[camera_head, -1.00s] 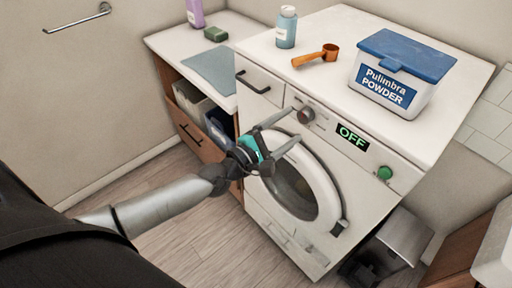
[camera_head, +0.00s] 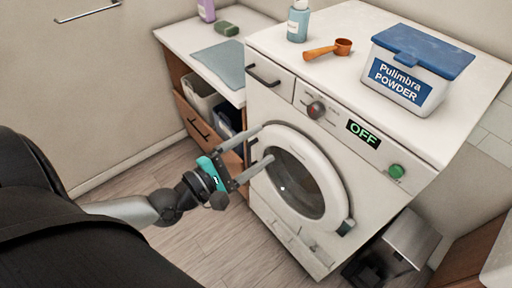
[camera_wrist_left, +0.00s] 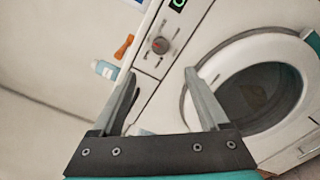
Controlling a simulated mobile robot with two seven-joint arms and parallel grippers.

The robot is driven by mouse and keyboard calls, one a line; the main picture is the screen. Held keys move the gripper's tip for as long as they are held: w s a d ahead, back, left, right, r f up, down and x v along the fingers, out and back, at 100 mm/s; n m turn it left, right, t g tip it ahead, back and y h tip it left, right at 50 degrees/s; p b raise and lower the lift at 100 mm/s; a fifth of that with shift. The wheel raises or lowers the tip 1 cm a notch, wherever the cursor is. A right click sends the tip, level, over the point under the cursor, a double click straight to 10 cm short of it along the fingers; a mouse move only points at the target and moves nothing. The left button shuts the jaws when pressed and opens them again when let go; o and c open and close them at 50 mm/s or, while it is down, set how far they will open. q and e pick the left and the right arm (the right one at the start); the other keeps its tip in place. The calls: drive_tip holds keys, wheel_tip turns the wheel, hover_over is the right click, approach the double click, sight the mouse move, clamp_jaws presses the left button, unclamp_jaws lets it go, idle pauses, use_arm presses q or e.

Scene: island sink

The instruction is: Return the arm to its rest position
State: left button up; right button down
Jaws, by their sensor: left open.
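My left gripper (camera_head: 245,163) is open and empty in the head view, in front of the left side of the washing machine's round door (camera_head: 336,203). The door looks closed, and the machine's display (camera_head: 363,134) reads OFF. In the left wrist view the two fingers of my left gripper (camera_wrist_left: 160,95) stand apart with nothing between them. That view also shows the dial (camera_wrist_left: 160,45) ahead and the door (camera_wrist_left: 293,70) to the right. My left arm (camera_head: 130,210) reaches in from the left. My right gripper does not show.
On the machine top are a blue-lidded powder box (camera_head: 405,75), an orange scoop (camera_head: 328,49) and a blue bottle (camera_head: 298,22). A counter with a grey cloth (camera_head: 219,63) stands to the left. A metal bin (camera_head: 408,245) stands at lower right. Floor at left is clear.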

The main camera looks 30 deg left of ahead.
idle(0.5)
use_arm(q)
drive_tip(key=s+a+f+m+g+y+b, duration=0.2)
drive_tip(key=f+m, duration=0.2)
drive_tip(key=f, duration=0.8)
drive_tip(key=s+a+f+m+g+y+b, duration=0.1)
drive_tip(key=s+a+f+m+g+b, duration=0.2)
drive_tip(key=f, duration=0.8)
drive_tip(key=s+a+f+m+g+y+b, duration=0.15)
drive_tip(key=f+m, duration=0.35)
drive_tip(key=f, duration=0.7)
drive_tip(key=s+d+f+m+g+b, duration=0.1)
drive_tip(key=s+d+f+m+g, duration=0.1)
drive_tip(key=s+f, duration=0.5)
drive_tip(key=s+d+f+m+g+y+b, duration=0.1)
drive_tip(key=s+d+f+m+g, duration=0.2)
drive_tip(key=s+f, duration=0.4)
drive_tip(key=s+d+f+m+g+b, duration=0.2)
drive_tip(key=s+f+m+g, duration=0.2)
drive_tip(key=s+f+m, duration=0.2)
drive_tip(key=s+f, duration=0.2)
drive_tip(key=s, duration=0.2)
drive_tip(key=shift+s+d+m+y, duration=0.3)
drive_tip(key=shift+s+d+y, duration=0.05)
drive_tip(key=shift+s+d, duration=0.05)
drive_tip(key=shift+g, duration=0.25)
